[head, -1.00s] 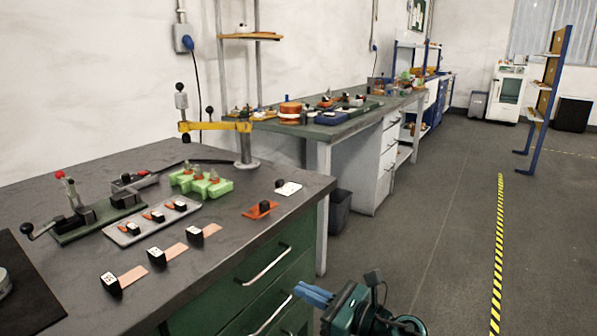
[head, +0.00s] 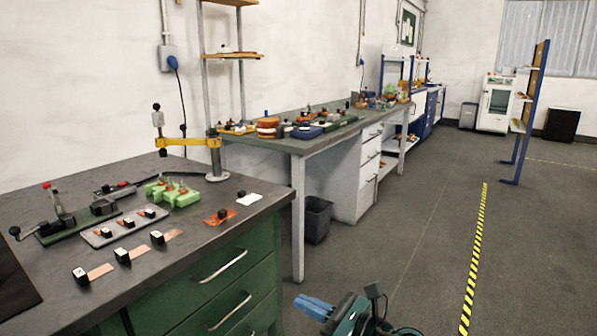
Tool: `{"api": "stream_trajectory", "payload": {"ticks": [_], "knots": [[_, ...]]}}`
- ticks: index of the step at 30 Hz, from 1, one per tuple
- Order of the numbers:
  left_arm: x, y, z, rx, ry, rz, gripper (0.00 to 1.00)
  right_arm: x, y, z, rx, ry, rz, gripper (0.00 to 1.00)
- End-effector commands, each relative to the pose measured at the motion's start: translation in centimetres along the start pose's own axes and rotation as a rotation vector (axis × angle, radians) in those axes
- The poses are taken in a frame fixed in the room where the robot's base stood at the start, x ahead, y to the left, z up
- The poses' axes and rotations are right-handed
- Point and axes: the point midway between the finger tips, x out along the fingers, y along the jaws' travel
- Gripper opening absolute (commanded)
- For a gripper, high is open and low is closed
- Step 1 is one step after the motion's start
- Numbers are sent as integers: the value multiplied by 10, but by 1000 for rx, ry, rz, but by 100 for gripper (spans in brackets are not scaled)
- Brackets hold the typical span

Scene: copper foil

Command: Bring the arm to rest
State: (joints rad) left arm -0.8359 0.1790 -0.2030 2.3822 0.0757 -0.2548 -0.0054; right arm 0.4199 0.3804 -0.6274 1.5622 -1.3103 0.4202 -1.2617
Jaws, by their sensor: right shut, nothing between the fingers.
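My right gripper (head: 314,307) shows at the bottom middle of the head view, its blue fingers shut with nothing between them. It is low in front of the green bench drawers, apart from the bench and over open floor. The rest of my right arm runs out of the bottom of the picture. My left gripper is not in view.
The dark-topped bench (head: 262,203) at left holds copper strips with black blocks (head: 123,256), a grey tray (head: 98,240), a green block (head: 172,194) and a lever tool (head: 62,222). A bin (head: 317,220) stands beyond.

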Motion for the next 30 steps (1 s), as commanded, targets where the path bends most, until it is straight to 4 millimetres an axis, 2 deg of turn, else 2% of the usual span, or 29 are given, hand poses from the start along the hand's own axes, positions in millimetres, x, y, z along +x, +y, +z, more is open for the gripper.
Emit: {"api": "stream_trajectory", "payload": {"ticks": [1,3,8,11,14,18,21,24,25,27,30], "knots": [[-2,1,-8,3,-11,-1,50,-4,7,9,123,-31,-21,0],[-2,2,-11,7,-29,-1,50,-12,13,16,320,-82,-59,0],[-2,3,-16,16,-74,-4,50,-37,20,25,791,-200,-158,0],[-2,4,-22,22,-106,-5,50,-60,25,27,1141,-289,-241,0],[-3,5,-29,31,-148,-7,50,-92,32,22,1565,-404,-353,0],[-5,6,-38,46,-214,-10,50,-151,58,4,2223,-627,-560,0],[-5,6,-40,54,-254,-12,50,-189,84,-10,2596,-799,-706,0],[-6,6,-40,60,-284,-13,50,-216,110,-20,2854,-948,-820,0],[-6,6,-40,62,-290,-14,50,-222,116,-22,-2829,958,823,0],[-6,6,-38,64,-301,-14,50,-232,126,-25,-2712,949,806,0],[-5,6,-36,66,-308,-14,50,-238,134,-28,-2634,942,794,0]]}}
